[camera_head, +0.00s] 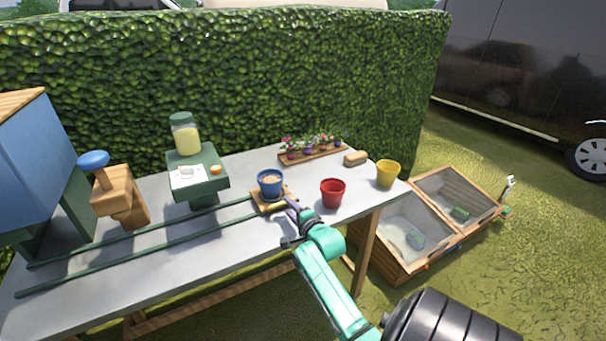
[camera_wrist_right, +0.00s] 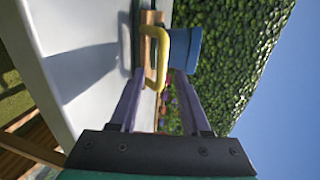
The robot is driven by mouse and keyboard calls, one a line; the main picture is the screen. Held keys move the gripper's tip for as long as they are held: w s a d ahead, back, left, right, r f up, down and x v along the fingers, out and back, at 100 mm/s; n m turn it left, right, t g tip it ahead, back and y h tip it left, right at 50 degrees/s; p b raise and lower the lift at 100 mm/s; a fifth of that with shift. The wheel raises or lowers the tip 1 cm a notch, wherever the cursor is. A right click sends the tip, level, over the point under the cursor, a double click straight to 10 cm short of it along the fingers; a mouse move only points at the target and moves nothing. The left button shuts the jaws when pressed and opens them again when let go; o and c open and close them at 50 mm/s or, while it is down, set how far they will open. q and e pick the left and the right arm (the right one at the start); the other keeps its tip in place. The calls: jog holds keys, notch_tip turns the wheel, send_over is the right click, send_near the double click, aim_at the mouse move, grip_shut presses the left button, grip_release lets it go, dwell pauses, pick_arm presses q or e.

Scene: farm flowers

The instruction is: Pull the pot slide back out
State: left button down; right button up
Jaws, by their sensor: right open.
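The pot slide (camera_head: 259,206) is a small wooden carriage on two dark green rails on the grey table. A blue pot (camera_head: 270,188) with light brown contents stands upright on it. Its yellow handle (camera_head: 279,207) faces my right gripper (camera_head: 297,208). In the right wrist view the handle (camera_wrist_right: 151,62) shows ahead, in line with the gap between the open purple fingers (camera_wrist_right: 160,92), with the blue pot (camera_wrist_right: 187,48) beyond. I cannot tell whether the fingers touch the handle. My left gripper is out of view.
The rails (camera_head: 150,229) run left past a green stand (camera_head: 198,180) with a seed jar and a wooden press with a blue knob (camera_head: 93,159). A red pot (camera_head: 333,194) and a yellow pot (camera_head: 388,174) stand right of the slide. A flower tray (camera_head: 312,154) lies behind.

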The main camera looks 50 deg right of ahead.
jog(key=v, duration=1)
jog(key=shift+s, duration=0.15)
